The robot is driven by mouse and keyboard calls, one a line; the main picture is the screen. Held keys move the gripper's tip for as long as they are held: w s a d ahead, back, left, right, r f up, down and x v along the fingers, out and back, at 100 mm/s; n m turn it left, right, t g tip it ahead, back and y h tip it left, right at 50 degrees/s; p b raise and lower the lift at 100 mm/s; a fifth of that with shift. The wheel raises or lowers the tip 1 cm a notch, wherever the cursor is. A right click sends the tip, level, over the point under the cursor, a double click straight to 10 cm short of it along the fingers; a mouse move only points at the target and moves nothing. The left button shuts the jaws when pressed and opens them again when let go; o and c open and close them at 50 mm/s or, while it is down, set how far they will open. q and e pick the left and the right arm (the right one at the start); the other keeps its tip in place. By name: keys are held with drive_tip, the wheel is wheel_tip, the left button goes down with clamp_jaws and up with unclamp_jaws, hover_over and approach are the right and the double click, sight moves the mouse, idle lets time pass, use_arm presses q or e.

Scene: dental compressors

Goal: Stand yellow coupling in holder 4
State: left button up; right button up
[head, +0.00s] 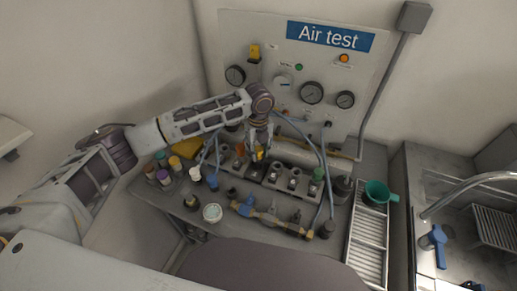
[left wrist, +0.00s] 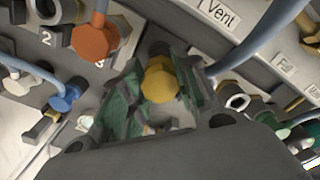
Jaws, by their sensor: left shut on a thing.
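The yellow coupling (head: 260,154) is between the fingers of my left gripper (head: 258,157), over the row of holders at the bench's back. In the left wrist view the yellow coupling (left wrist: 160,82) shows its hexagonal end, with green-padded fingers on both sides. My left gripper is shut on it. The fingers hide its lower part and the holder under it, so I cannot tell whether it is seated. An orange coupling (left wrist: 95,42) stands beside it, and a label "2" (left wrist: 46,38) shows farther left. My right gripper is not in view.
The Air test panel (head: 331,37) with gauges rises behind. Blue hoses hang close on both sides of the gripper. Several bottles stand at the bench's left. A blue and brass fitting assembly (head: 268,215) lies in front. A green funnel (head: 378,193) is at the right.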

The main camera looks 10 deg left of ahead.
use_arm(q)
drive_tip(key=shift+f, duration=0.15)
drive_tip(key=shift+f, duration=0.25)
drive_tip(key=shift+f, duration=0.4)
drive_tip(key=o, duration=1.1)
drive_tip(key=shift+r, duration=6.05)
